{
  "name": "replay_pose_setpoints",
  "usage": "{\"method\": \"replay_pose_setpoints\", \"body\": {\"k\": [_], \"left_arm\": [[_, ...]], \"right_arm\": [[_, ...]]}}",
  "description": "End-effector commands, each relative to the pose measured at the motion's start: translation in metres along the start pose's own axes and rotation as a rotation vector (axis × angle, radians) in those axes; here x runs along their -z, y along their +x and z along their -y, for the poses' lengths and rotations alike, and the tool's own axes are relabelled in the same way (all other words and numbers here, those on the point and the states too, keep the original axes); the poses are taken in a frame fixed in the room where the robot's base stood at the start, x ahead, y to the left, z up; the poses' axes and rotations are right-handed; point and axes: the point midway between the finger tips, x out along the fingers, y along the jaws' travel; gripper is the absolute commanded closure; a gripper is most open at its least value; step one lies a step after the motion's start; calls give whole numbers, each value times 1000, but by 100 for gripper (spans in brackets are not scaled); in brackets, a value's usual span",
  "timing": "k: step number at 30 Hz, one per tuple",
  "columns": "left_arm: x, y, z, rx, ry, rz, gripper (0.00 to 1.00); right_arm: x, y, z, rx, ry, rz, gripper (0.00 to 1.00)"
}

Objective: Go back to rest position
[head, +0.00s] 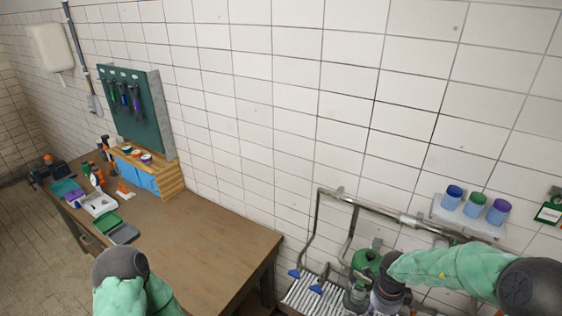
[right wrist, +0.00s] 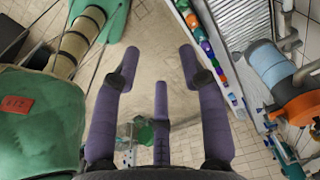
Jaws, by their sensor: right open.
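My right gripper (right wrist: 160,64) shows its purple-grey fingers spread apart in the right wrist view, with nothing between them. Bare floor shows behind the fingers. In the head view my right arm, in a green sleeve, reaches in from the right edge, its dark wrist end in front of the pipework at the lower right; its fingers cannot be made out there. My left arm shows only as a green sleeve with a dark joint at the bottom left, in front of the workbench (head: 215,235). My left gripper is out of the picture.
A green pump (head: 366,262) and grey pipe (head: 345,199) stand close to my right wrist. A wall shelf (head: 465,222) holds blue, green and purple cups. The bench carries a tool board (head: 134,110), a wooden organiser (head: 168,178) and small trays; its right part is clear.

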Motion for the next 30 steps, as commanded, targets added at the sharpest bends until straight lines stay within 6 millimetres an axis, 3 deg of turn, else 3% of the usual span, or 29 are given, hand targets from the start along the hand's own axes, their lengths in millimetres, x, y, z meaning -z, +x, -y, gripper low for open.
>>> {"method": "replay_pose_setpoints", "body": {"k": [11, 20, 26, 30], "left_arm": [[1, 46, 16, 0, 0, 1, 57], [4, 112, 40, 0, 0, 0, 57], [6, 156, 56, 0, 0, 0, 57], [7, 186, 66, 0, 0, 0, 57]], "right_arm": [[10, 84, -1, 76, -223, -102, 57], [0, 202, -10, 178, -612, -164, 57], [-22, 278, -31, 227, -904, -136, 57], [-42, 330, -57, 249, -1109, -82, 57]]}}
